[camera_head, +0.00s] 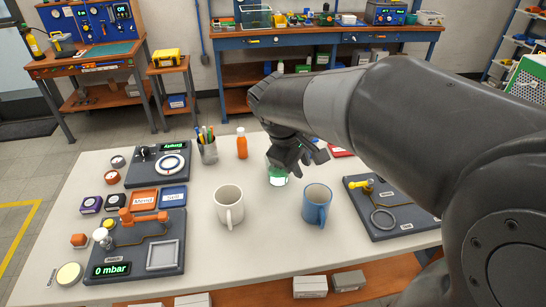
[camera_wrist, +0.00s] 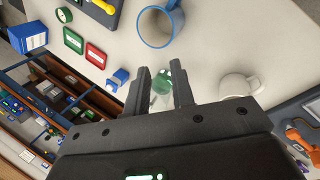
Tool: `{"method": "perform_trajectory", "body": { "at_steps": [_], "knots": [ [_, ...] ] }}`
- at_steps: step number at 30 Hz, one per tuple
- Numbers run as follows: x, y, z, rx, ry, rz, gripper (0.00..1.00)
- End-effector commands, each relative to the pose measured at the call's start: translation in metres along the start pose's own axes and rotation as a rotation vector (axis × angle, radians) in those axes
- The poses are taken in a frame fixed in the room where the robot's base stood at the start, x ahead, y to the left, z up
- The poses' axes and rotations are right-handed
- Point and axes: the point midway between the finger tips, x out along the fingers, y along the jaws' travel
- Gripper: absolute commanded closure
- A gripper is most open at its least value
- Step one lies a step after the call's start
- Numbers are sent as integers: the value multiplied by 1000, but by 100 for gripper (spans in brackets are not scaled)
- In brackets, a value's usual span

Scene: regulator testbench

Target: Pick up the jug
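A white mug-like vessel with a handle (camera_head: 229,206) stands upright on the white table, left of a blue one (camera_head: 316,204); I cannot tell which is meant by the jug. In the wrist view the blue vessel (camera_wrist: 160,22) is at the top and the white one (camera_wrist: 238,86) at the right. My gripper (camera_head: 300,157) is behind both, near a small green and white container (camera_head: 278,178) that it partly hides. In the wrist view my gripper (camera_wrist: 161,78) is open, with the green container (camera_wrist: 160,84) seen between its fingers. I see no contact.
A pen cup (camera_head: 208,149) and orange bottle (camera_head: 242,146) stand at the back. Device panels (camera_head: 157,164) fill the left, and another panel (camera_head: 390,205) lies at the right. My arm covers the right side. The table front is clear around the two vessels.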

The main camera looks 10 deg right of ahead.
Motion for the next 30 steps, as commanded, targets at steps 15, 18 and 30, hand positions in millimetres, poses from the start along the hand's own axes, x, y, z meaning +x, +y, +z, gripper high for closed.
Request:
{"method": "perform_trajectory", "body": {
  "at_steps": [15, 18, 30],
  "knots": [
    [68, 25, -137, -670, -386, 211, 78],
    [80, 22, -165, -792, -464, 258, 78],
    [115, 1, -247, -1130, -707, 414, 78]
  ]
}}
